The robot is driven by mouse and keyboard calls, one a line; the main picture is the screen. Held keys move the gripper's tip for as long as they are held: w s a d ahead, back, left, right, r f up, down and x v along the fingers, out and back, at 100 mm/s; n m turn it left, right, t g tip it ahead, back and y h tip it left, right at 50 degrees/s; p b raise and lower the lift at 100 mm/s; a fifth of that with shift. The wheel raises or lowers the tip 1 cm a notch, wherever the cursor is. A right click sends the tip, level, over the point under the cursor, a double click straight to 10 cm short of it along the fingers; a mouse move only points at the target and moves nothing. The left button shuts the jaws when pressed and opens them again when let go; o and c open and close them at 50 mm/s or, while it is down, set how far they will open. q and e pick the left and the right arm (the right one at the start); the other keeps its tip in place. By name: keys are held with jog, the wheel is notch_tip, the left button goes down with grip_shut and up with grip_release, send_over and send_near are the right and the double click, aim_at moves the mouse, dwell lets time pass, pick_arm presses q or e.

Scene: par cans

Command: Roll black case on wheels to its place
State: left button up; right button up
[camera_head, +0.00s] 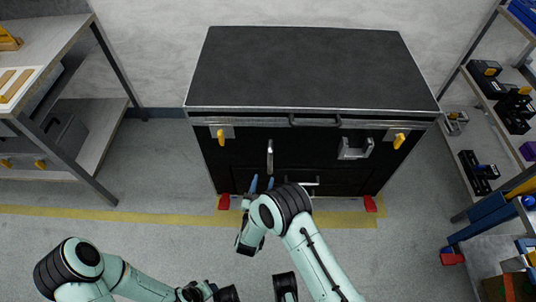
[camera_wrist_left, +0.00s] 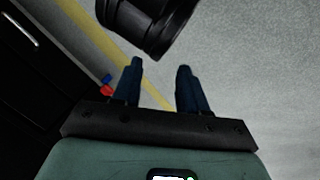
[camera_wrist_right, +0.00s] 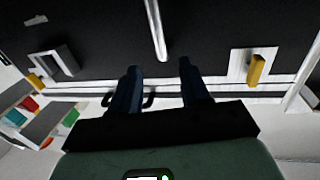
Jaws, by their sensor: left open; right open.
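The black case (camera_head: 300,70) stands against the back wall, with a metal-edged lid, yellow latches and red-braked wheels at its base. Its front has a vertical metal handle (camera_head: 270,157) and a second bracket-like handle (camera_head: 355,149). My right gripper (camera_head: 262,184) is open and empty in front of the case, below the vertical handle. In the right wrist view, the handle (camera_wrist_right: 156,30) lies beyond the open fingers, apart from them. My left gripper (camera_wrist_left: 158,85) is open and empty, over the floor; the case front (camera_wrist_left: 35,70) shows at left in its view. Its fingers are hidden in the head view.
A yellow floor line (camera_head: 150,213) runs along the front of the case. A workbench (camera_head: 90,130) stands at left, and shelving with black items (camera_head: 485,85) at right. Blue-and-red equipment (camera_head: 470,235) stands at the lower right. The floor between is clear.

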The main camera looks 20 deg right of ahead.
aim_at(270, 159)
jog(key=b+x, duration=0.2)
jog(key=x, duration=0.9)
jog(key=shift+w+d, duration=0.2)
jog(key=shift+w, duration=0.05)
pick_arm(q)
jog(key=shift+t+y, duration=0.3)
jog(key=shift+t, duration=0.3)
jog(key=w, duration=0.1)
jog(key=w+a+f, duration=0.2)
jog(key=shift+w+f, duration=0.25)
jog(key=shift+w, duration=0.15)
pick_arm(e)
jog(key=shift+c, duration=0.3)
grip_shut()
